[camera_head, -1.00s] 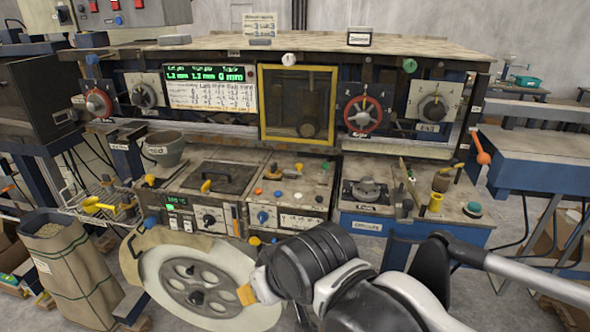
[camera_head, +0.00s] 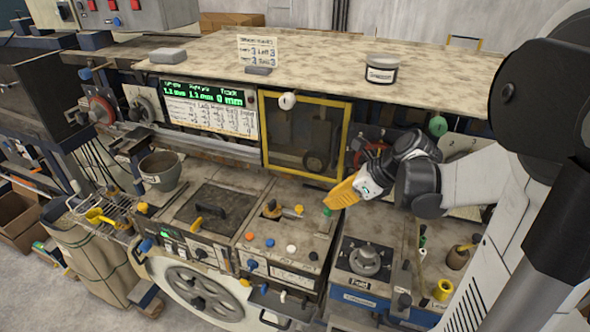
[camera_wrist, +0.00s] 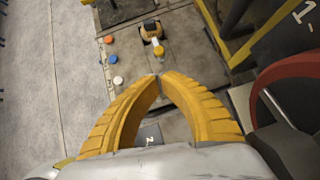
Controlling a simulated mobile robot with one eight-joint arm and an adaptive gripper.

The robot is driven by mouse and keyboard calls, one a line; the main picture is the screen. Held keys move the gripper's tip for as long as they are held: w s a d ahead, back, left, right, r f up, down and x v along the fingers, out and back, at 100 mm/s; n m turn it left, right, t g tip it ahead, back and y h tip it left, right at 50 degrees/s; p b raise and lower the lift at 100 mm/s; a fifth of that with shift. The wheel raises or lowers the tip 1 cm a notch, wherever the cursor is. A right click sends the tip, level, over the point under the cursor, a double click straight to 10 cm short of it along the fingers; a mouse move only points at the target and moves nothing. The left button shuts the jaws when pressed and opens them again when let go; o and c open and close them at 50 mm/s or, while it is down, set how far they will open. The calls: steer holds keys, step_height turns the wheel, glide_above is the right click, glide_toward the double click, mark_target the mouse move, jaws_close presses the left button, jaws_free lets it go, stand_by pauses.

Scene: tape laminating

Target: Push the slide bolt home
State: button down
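What looks like the slide bolt (camera_head: 285,210) lies on the worn control panel, below the yellow-framed window, as a short metal bar with a light knob and a dark-yellow mount. In the wrist view the bolt (camera_wrist: 153,32) lies just beyond my fingertips, with a gap between. How far the bar is slid is too small to tell. My gripper (camera_head: 330,204) has yellow fingers and hangs over the panel, right of the bolt in the head view. In the wrist view my gripper's fingertips (camera_wrist: 160,76) meet, with nothing visible between them.
A yellow-framed window (camera_head: 303,135) stands behind the panel. Orange, blue and white buttons (camera_head: 291,248) lie in front of the bolt.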

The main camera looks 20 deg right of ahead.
mark_target(298, 212)
steer(key=x, duration=0.3)
steer(key=b+x, duration=0.1)
steer(key=x, duration=0.2)
steer(key=b+x, duration=0.1)
steer(key=x, duration=0.2)
steer(key=shift+a+f, duration=0.25)
steer(key=shift+a, duration=0.15)
steer(key=shift+w+a+b, duration=0.3)
steer(key=shift+w+a, duration=0.55)
steer(key=shift+a, duration=0.05)
steer(key=shift+d, duration=0.1)
steer(key=shift+r, duration=0.15)
